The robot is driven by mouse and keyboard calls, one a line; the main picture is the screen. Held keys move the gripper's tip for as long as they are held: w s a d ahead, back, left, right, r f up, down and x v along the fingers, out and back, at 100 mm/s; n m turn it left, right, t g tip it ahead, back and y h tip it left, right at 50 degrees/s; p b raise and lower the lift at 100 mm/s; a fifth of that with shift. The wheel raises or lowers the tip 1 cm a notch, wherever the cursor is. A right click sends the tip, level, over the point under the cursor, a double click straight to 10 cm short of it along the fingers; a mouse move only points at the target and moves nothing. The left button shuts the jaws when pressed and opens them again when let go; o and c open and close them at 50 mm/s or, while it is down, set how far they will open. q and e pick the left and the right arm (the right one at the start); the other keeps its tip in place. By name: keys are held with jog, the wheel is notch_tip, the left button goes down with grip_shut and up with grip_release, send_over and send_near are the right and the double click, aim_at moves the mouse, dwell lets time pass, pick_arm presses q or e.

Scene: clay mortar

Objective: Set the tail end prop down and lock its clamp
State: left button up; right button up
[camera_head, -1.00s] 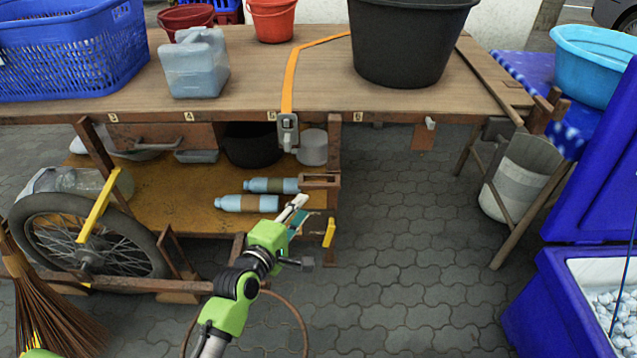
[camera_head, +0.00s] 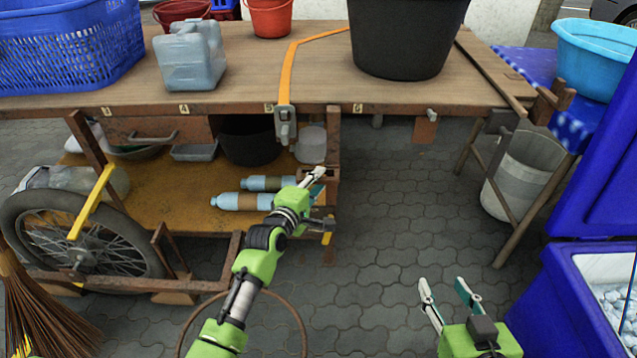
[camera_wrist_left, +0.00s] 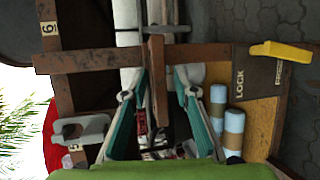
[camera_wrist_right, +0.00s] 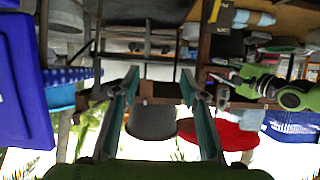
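The tail end prop (camera_head: 334,140) appears to be the brown post under the cart's right end, with a short cross handle; it also shows in the left wrist view (camera_wrist_left: 100,60). Whether its foot touches the ground is unclear. A yellow clamp lever (camera_wrist_left: 280,52) sits by a plate marked LOCK and FREE, lying beside FREE; it is partly visible in the head view (camera_head: 327,238). My left gripper (camera_head: 318,178) is at the handle, its fingers open on either side of the wooden cross piece (camera_wrist_left: 157,85), with no clear contact. My right gripper (camera_head: 446,288) is open and empty over the paving.
The cart top (camera_head: 230,95) carries a black tub (camera_head: 405,40), a blue basket (camera_head: 65,45) and a jug (camera_head: 190,55). Blue bottles (camera_head: 240,201) lie on the lower shelf near my left arm. A blue cooler (camera_head: 560,300) stands right. Paving between is clear.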

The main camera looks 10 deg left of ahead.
pick_arm(q)
jog(key=shift+w+d+f, duration=0.1)
jog(key=shift+w, duration=0.35)
pick_arm(e)
jog(key=shift+w+a+r+t, duration=0.1)
jog(key=shift+w+r+t, duration=0.15)
jog(key=shift+r, duration=0.2)
jog(key=shift+w+a+r+t, duration=0.1)
jog(key=shift+w+r+t, duration=0.1)
jog(key=shift+r, duration=0.2)
pick_arm(q)
jog(key=shift+c, duration=0.4)
grip_shut()
